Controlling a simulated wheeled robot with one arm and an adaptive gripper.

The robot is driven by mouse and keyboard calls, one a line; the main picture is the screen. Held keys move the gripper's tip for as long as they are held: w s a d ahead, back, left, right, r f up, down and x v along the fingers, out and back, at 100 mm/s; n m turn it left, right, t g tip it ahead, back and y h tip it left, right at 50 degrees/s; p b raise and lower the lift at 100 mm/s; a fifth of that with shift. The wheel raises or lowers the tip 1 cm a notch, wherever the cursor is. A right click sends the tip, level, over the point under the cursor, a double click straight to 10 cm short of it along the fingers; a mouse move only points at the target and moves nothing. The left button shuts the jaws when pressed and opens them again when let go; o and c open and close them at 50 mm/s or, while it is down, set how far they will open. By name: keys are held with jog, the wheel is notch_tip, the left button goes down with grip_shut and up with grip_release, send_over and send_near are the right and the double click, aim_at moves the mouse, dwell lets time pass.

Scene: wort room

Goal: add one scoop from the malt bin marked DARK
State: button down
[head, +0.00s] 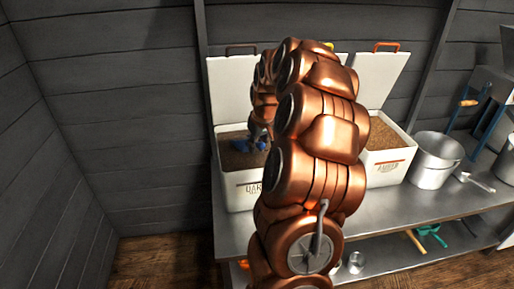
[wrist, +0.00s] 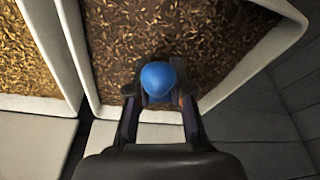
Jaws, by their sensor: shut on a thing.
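The malt bin marked DARK (head: 228,196) is a white box with its lid up, partly hidden behind my arm; its label shows only in part. Brown grain (head: 232,160) fills it, and the darker grain also shows in the wrist view (wrist: 200,35).
A second open white bin (head: 388,168), labelled AMBER, stands to the right with paler grain. A green tool (head: 430,234) lies on the shelf below.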

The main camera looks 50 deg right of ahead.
aim_at(263, 145)
jog(key=shift+s+f+b, duration=0.2)
jog(key=shift+f+b, duration=0.1)
jog(key=shift+f, duration=0.05)
jog(key=shift+s+a+r+t+h+b, duration=0.15)
jog(key=shift+s+r+t+b, duration=0.3)
jog(key=shift+r+b, duration=0.1)
jog(key=shift+s+a+r+t+h+b, duration=0.1)
jog(key=shift+s+r+t+h+b, duration=0.05)
jog(key=shift+s+r+t+b, duration=0.3)
jog(key=shift+s+a+r+t+h+b, duration=0.1)
jog(key=shift+s+a+r+t+b, duration=0.2)
jog(key=shift+s+r+b, duration=0.45)
jog(key=shift+s+a+r+t+h+b, duration=0.15)
jog(key=shift+s+r+t+b, duration=0.35)
jog(key=shift+r, duration=0.3)
jog(key=shift+s+a+r+t+h+b, duration=0.1)
jog(key=shift+s+a+r+t+b, duration=0.15)
jog(key=shift+s+r+b, duration=0.5)
jog(key=shift+w, duration=0.15)
